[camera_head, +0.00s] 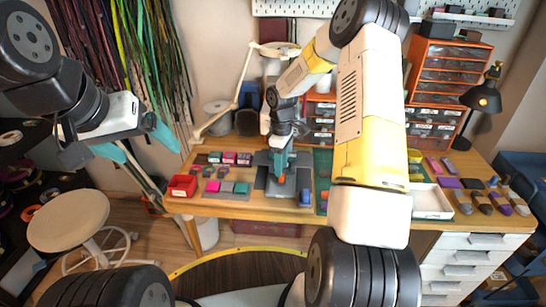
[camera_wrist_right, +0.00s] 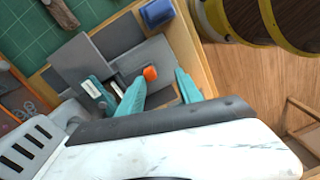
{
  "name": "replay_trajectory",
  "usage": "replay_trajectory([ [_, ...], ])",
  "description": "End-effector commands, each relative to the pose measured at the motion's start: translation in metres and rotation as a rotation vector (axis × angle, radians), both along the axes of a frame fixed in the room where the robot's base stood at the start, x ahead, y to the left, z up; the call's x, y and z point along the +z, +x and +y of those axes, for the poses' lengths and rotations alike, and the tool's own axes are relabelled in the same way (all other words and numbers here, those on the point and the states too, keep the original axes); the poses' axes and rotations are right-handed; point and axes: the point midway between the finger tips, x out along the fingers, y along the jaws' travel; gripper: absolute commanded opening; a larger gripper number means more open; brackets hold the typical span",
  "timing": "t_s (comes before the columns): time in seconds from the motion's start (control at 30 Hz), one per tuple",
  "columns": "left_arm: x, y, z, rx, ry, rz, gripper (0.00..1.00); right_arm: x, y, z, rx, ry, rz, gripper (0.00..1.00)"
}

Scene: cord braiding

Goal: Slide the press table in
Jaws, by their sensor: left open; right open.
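The press table appears as a grey plate (camera_head: 263,186) on the workbench in the head view, partly hidden by my right arm. In the right wrist view, grey plates (camera_wrist_right: 120,35) lie close together, with a small orange knob (camera_wrist_right: 150,73) on them. I cannot tell exactly which plate slides. My right gripper (camera_head: 281,164) points down over the press area. In the right wrist view its teal fingers (camera_wrist_right: 162,82) are apart, with the orange knob between their tips; contact is not clear. My left gripper (camera_head: 138,143) is open and empty, left of the workbench and away from the press.
A red box (camera_head: 183,186) and several coloured blocks (camera_head: 226,187) sit left of the press. A blue item (camera_head: 305,197) stands close to its right, by the green mat (camera_wrist_right: 30,30). A white tray (camera_head: 432,201) and drawers are further right. A stool (camera_head: 68,219) stands at left.

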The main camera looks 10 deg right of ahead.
Motion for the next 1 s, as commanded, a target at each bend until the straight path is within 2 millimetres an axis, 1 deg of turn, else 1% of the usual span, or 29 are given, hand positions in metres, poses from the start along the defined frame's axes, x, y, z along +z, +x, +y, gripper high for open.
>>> replay_trajectory([
  [0.03, 0.000, 0.000, 0.000, 0.000, 0.000, 0.000, 0.87, -0.004, -0.004, 0.004, -0.094, -0.010, 0.018, 0.42],
  [0.1, 0.000, 0.000, 0.000, 0.000, 0.000, 0.000, 0.87, -0.009, -0.009, 0.005, -0.253, -0.023, 0.039, 0.42],
  [0.23, 0.000, 0.000, 0.000, 0.000, 0.000, 0.000, 0.87, -0.011, -0.011, 0.005, -0.536, -0.049, 0.050, 0.42],
  [0.4, 0.000, 0.000, 0.000, 0.000, 0.000, 0.000, 0.87, -0.004, -0.003, 0.002, -0.904, -0.070, 0.019, 0.42],
  [0.53, 0.000, 0.000, 0.000, 0.000, 0.000, 0.000, 0.87, 0.007, 0.006, -0.001, -1.131, -0.067, -0.020, 0.42],
  [0.63, 0.000, 0.000, 0.000, 0.000, 0.000, 0.000, 0.87, 0.013, 0.012, -0.004, -1.243, -0.059, -0.043, 0.42],
  [0.77, 0.000, 0.000, 0.000, 0.000, 0.000, 0.000, 0.87, 0.015, 0.016, -0.005, -1.306, -0.052, -0.055, 0.42],
  [0.87, 0.000, 0.000, 0.000, 0.000, 0.000, 0.000, 0.87, 0.005, 0.016, -0.006, -1.314, -0.052, -0.054, 0.42],
  [1.0, 0.000, 0.000, 0.000, 0.000, 0.000, 0.000, 0.87, -0.017, 0.015, -0.006, -1.313, -0.054, -0.053, 0.42],
])
